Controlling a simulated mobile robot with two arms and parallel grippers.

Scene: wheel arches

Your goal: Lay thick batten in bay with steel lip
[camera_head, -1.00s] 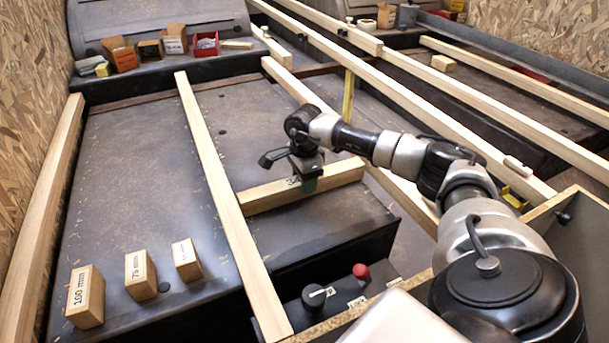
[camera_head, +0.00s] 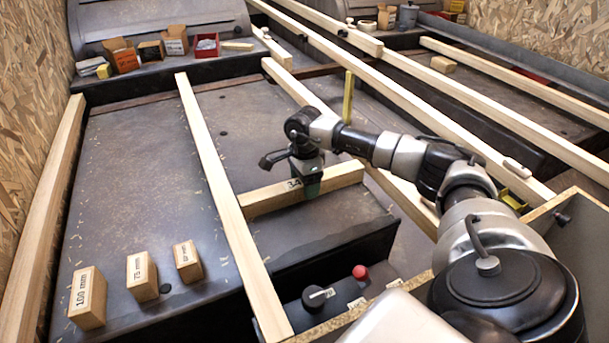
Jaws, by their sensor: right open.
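A short wooden batten (camera_head: 342,176) with a partly hidden label beginning "34" lies on the dark deck, to the right of a long wooden rail (camera_head: 216,180). My right gripper (camera_head: 308,188) is at the middle of this batten, pointing down, with a green finger against or just in front of its near side. It is open; whether it touches the wood cannot be told. The far finger is hidden. My left gripper is out of view.
Wooden blocks stand at the front left: one marked 100 mm (camera_head: 87,298), one marked 75 mm (camera_head: 141,276) and a smaller one (camera_head: 187,261). A control box with a red button (camera_head: 360,272) is at the front. Small boxes (camera_head: 175,40) line the back ledge.

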